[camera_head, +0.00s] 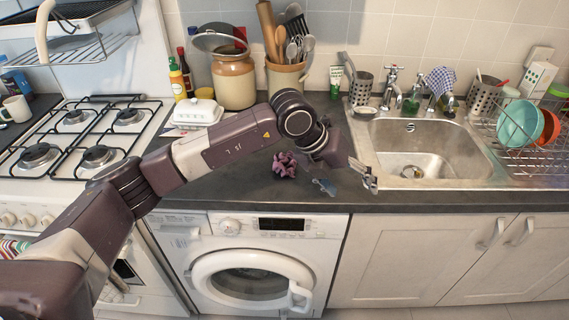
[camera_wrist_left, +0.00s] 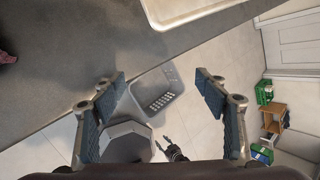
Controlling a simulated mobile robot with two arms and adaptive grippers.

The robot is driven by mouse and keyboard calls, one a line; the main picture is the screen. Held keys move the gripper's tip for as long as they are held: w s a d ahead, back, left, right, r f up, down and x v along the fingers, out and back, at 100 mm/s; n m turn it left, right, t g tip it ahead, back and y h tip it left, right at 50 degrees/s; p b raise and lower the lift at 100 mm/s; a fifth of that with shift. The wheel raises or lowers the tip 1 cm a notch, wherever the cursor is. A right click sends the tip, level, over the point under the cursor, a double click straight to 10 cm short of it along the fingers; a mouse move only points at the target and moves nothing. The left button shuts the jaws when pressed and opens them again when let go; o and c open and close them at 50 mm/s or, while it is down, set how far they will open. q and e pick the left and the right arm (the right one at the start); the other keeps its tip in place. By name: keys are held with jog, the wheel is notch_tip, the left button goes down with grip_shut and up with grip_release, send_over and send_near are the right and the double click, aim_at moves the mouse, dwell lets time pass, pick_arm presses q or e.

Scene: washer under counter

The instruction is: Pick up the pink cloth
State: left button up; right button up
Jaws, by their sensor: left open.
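The pink cloth (camera_head: 285,164) is a small crumpled heap on the dark counter above the washing machine. In the left wrist view a bit of the cloth (camera_wrist_left: 7,50) shows at the left edge, mostly cut off. My left gripper (camera_head: 347,184) is to the right of the cloth, near the counter's front edge and left of the sink. In the left wrist view my left gripper (camera_wrist_left: 163,88) has its two fingers spread wide with nothing between them. It is apart from the cloth.
The sink (camera_head: 440,150) is at right, beside a dish rack (camera_head: 520,150) with bowls. A white butter dish (camera_head: 194,112), a large jar (camera_head: 233,80) and a utensil pot (camera_head: 287,77) stand behind. The stove (camera_head: 85,130) is at left. Bare counter lies around the cloth.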

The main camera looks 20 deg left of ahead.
aim_at(285, 160)
pick_arm(q)
jog(key=w+a+r+n+y, duration=0.1)
jog(key=a+y, duration=0.1)
jog(key=a, duration=0.3)
jog(key=w+a+r+y, duration=0.1)
jog(key=w+a+y, duration=0.1)
jog(key=a, duration=0.4)
jog(key=w+a+r+n+t+y, duration=0.1)
jog(key=w+a+y, duration=0.1)
jog(key=a, duration=0.3)
jog(key=shift+w+a+n+y, duration=0.2)
jog(key=shift+a+n+y, duration=0.1)
jog(key=shift+a, duration=0.05)
jog(key=shift+w+a+f, duration=0.1)
jog(key=shift+a+f, duration=0.1)
jog(key=shift+a, duration=0.1)
jog(key=p+x, duration=0.1)
jog(key=x, duration=0.1)
jog(key=p+x, duration=0.1)
jog(key=x, duration=0.1)
jog(key=a+p+x, duration=0.1)
jog(key=x, duration=0.1)
jog(key=shift+w, duration=0.15)
jog(key=shift+w+f, duration=0.2)
jog(key=shift+f, duration=0.25)
jog(key=shift+c, duration=0.2)
jog(key=c, duration=0.8)
